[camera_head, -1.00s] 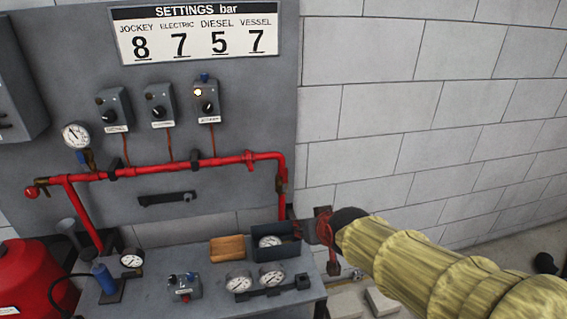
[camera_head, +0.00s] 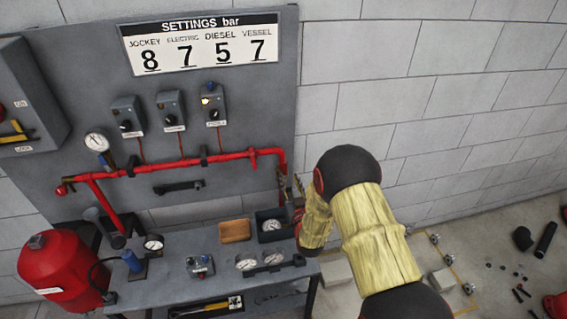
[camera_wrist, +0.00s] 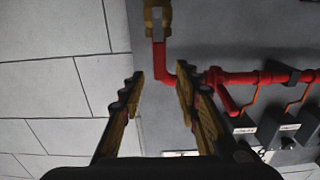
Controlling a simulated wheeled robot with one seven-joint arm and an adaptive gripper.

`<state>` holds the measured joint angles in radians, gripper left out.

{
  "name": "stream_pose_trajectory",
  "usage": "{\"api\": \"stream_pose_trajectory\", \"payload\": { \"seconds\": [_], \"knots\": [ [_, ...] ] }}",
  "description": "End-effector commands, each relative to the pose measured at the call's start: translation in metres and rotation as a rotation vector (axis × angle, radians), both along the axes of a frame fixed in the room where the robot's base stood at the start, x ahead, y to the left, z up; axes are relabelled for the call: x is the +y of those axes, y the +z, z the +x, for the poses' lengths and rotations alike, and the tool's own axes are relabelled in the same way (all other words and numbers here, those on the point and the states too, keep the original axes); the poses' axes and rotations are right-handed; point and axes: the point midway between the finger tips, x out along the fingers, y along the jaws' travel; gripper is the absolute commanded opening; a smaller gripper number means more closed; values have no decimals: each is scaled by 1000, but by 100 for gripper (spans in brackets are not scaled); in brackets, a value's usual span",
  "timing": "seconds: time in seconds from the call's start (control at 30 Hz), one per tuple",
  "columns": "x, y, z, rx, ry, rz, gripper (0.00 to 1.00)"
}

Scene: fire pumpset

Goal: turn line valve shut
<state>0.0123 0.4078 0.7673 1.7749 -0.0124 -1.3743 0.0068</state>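The red pipe (camera_head: 222,158) runs along the grey panel and bends down at its right end. A brass-coloured fitting, which looks like the line valve, sits on that downward leg; it shows at the top of the wrist view (camera_wrist: 157,18). I cannot make out a handle on it. My gripper (camera_wrist: 160,84) is open and empty, its two fingers apart. The fitting and the red leg lie beyond the gap, apart from the fingers in the picture. In the head view my gripper (camera_head: 290,190) is beside the downward leg, small and partly hidden by my arm.
The bench (camera_head: 200,262) below holds gauges, a wooden block (camera_head: 235,231) and a dark tray (camera_head: 270,213). A red tank (camera_head: 62,268) stands at the left. Three switch boxes (camera_head: 170,112) sit above the pipe. The white block wall (camera_head: 440,90) is close on the right.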

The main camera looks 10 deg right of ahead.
Motion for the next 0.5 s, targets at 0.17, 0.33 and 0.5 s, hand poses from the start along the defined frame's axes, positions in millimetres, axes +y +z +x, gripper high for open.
{"api": "stream_pose_trajectory", "payload": {
  "seconds": [0.17, 0.33, 0.5],
  "knots": [
    [0, -1, 18, -5, 0, 0, 33],
    [0, 0, 45, -5, 0, 0, 33],
    [0, 0, 66, -4, 0, 0, 33]
  ]
}}
